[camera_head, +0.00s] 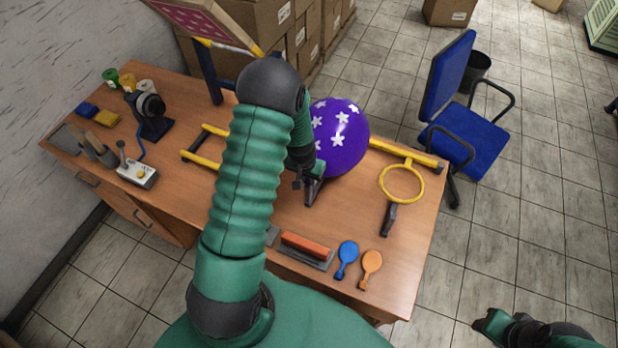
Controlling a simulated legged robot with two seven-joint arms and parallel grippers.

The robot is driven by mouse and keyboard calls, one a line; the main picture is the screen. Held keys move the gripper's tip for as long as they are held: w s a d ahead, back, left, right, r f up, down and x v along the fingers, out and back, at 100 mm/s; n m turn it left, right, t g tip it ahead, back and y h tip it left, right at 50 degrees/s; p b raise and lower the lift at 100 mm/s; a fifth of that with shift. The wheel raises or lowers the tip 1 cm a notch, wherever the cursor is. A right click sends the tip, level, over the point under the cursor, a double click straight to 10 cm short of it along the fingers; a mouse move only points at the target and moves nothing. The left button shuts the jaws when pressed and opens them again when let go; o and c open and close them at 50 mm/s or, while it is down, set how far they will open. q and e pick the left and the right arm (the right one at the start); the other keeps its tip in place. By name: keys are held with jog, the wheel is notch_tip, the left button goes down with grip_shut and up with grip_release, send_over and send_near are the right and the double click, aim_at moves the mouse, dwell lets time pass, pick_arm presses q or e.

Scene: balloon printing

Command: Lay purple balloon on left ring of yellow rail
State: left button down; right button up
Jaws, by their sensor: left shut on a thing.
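The purple balloon (343,137) with white stars is round and inflated, above the middle right of the desk. My left gripper (311,187) is shut on it at its lower left side, where the neck is not clearly visible. The yellow rail (404,151) runs along the desk's far side and comes out to the right of the balloon. The left ring is not visible; my left arm and the balloon cover that area.
Left of my arm are yellow bars (203,160). An orange-topped float (304,246), a blue paddle (347,254) and an orange paddle (371,264) lie at the front edge. A control box (138,174) stands left. A blue chair (468,135) stands beyond the right edge.

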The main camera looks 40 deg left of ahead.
pick_arm(q)
jog(key=shift+a, duration=0.15)
jog(key=shift+s+d, duration=0.1)
jog(key=shift+d, duration=0.15)
jog(key=c, duration=1.1)
grip_release()
jog(key=shift+c, duration=0.2)
jog(key=shift+r, duration=0.1)
jog(key=shift+r, duration=0.35)
jog(key=a+b+v, duration=0.1)
jog(key=b+v, duration=0.2)
jog(key=v, duration=1.2)
jog(key=shift+d+r, duration=0.35)
jog(key=shift+d, duration=0.1)
